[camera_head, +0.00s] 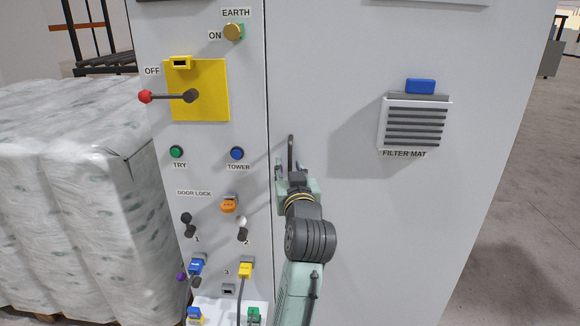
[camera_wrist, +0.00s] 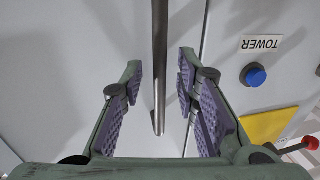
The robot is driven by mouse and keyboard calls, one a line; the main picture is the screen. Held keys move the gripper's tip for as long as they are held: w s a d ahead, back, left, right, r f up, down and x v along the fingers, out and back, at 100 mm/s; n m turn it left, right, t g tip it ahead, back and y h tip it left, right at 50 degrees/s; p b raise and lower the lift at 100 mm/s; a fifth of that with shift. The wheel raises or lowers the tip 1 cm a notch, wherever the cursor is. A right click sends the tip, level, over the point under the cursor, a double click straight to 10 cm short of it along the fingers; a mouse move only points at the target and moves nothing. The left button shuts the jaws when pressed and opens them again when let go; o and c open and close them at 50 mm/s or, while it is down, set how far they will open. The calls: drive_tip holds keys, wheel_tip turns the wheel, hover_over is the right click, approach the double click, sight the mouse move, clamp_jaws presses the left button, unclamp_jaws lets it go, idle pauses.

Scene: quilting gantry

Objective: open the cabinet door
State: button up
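The cabinet door (camera_head: 390,220) is the wide pale grey panel on the right in the head view. It looks shut, level with the narrow control panel (camera_head: 215,137) along a dark vertical seam. Its handle, a slim grey vertical bar (camera_head: 291,150), stands near that seam. My gripper (camera_head: 291,174) is in front of the handle's lower part. In the wrist view the handle (camera_wrist: 160,60) runs between the two purple-padded fingers of my gripper (camera_wrist: 161,75). The fingers are wide apart, with a gap on each side of the bar. The gripper hides the handle's lower end in the head view.
Left of the seam are a yellow switch plate (camera_head: 213,105) with a red-tipped lever (camera_head: 146,97), a blue TOWER button (camera_head: 237,153) and several knobs and plugs. A wrapped stack (camera_head: 60,190) stands left of the cabinet. Open floor (camera_head: 520,200) lies to the right.

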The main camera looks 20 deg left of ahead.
drive_tip(key=shift+c, duration=0.5)
clamp_jaws()
idle(0.5)
